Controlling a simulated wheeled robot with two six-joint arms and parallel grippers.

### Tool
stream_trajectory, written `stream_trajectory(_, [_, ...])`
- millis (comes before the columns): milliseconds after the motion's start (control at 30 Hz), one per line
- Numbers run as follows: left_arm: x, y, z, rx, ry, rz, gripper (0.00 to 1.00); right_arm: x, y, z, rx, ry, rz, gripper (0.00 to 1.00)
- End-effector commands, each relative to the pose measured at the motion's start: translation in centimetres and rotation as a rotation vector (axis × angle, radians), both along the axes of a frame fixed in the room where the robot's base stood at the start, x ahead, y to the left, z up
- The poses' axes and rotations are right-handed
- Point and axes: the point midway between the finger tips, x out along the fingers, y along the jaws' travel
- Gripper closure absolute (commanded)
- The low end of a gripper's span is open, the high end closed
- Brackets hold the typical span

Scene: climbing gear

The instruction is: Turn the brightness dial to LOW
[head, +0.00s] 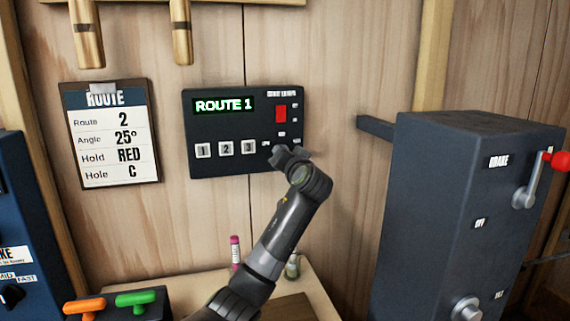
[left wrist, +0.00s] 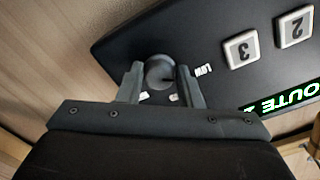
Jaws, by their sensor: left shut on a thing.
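The dark control panel (head: 225,170) hangs on the wood wall, with a green ROUTE 1 display (head: 224,105) and buttons 1, 2 and 3. My left gripper (head: 288,153) is at the panel's lower right corner and covers the dial in the head view. In the left wrist view the round dark dial (left wrist: 160,68) sits between the two fingers of my left gripper (left wrist: 160,78), which is shut on it. A LOW label (left wrist: 203,71) shows beside the dial; two small white labels are partly hidden. I cannot tell where the dial points. My right gripper is not in view.
A red indicator (head: 281,114) is on the panel above the gripper. A route clipboard (head: 110,134) hangs at left. A dark blue box (head: 430,190) with a red-knobbed lever (head: 540,175) stands at right. A pink marker (head: 235,252) stands on the ledge below.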

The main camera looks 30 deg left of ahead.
Motion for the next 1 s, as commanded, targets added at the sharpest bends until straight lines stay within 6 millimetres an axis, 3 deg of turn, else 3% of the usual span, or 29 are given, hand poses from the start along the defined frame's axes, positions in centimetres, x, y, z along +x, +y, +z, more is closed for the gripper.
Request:
stream_trajectory(700, [0.04,-0.01,-0.27,-0.049,-0.049,0.000,0.90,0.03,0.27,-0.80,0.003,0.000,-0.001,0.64])
stream_trajectory(733, [0.04,-0.01,-0.27,-0.050,-0.048,0.001,0.64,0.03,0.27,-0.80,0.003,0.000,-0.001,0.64])
stream_trajectory(867, [0.03,-0.02,-0.20,-0.048,-0.050,0.000,0.47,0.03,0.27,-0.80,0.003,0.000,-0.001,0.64])
stream_trajectory(1000, [0.03,-0.01,-0.13,-0.047,-0.050,0.001,0.47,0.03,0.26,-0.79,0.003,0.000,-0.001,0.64])
